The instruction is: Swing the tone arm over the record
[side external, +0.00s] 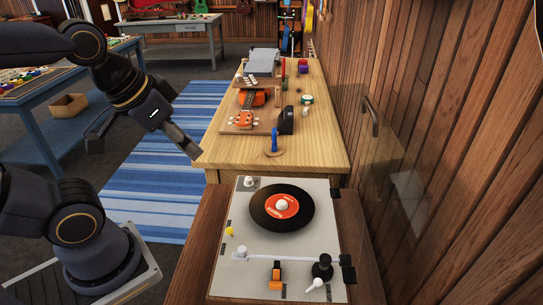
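The turntable (235,275) sits on a brown wooden stand in the lower middle of the side view. A black record (262,213) with a red-orange label lies on it. The pale, thin tone arm (285,257) lies across the near side of the deck, clear of the record. Its black pivot (322,268) is at the near right, and a light-coloured piece sits at its left end. My gripper (191,150) is above and left of the turntable, near the left corner of the wooden bench, apart from the tone arm. Its finger opening cannot be made out.
Beyond the turntable stands a wooden workbench (225,148) with an orange ukulele (252,103), a blue stand (273,145) and small jars. A transparent panel (385,180) and plank wall close off the right. An orange-and-black piece (276,275) stands near the tone arm.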

